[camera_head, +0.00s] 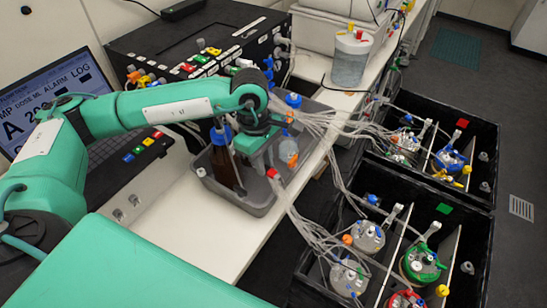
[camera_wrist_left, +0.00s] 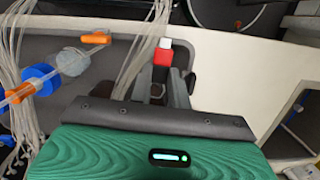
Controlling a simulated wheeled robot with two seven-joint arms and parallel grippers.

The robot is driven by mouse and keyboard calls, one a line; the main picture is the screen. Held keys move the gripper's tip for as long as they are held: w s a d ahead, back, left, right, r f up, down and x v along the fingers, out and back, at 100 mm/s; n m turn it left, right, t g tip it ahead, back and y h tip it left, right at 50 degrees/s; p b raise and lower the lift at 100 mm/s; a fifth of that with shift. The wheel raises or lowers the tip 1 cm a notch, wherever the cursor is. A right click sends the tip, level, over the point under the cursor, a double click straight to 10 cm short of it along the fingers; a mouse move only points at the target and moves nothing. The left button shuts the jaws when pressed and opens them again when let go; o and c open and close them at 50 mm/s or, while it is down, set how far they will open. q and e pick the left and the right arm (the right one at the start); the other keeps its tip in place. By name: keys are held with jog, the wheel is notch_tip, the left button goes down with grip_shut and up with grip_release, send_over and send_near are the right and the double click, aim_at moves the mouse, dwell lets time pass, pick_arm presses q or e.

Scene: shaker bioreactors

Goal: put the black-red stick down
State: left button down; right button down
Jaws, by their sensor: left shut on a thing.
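The black-red stick (camera_wrist_left: 160,58) shows in the left wrist view as a red block with a white tip and a dark part below. It sits between the fingers of my left gripper (camera_wrist_left: 162,88), which is shut on it. In the head view my left gripper (camera_head: 262,163) reaches down over the grey tray (camera_head: 250,208), and the stick's red end (camera_head: 273,173) shows near the tray's right rim. The stick's lower part is hidden, so I cannot tell whether it touches the tray. My right gripper is not in view.
A brown bottle (camera_head: 226,168) and blue-capped bottle (camera_head: 289,148) stand in the tray close to the gripper. Clear tubes (camera_head: 325,200) run right to black crates (camera_head: 437,112) holding vessels. White bench (camera_head: 190,235) is free in front of the tray. A laptop (camera_head: 70,90) stands left.

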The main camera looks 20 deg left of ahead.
pick_arm(q)
jog(key=n, duration=0.3)
jog(key=shift+w+n+t+b, duration=0.3)
jog(key=shift+b, duration=0.05)
jog(key=w+a+r+n+t+y+b, duration=0.1)
jog(key=w+n+t+y+b, duration=0.1)
jog(key=n, duration=1.3)
jog(key=n+g+y+b, duration=0.1)
jog(key=n, duration=1.3)
send_over(262, 191)
jog(key=f, duration=1.2)
jog(key=shift+s+d+f, duration=0.15)
jog(key=shift+d+f, duration=0.1)
jog(key=shift+f, duration=0.15)
notch_tip(262, 191, down, 5)
jog(key=shift+r+p, duration=0.15)
jog(key=shift+p, duration=0.25)
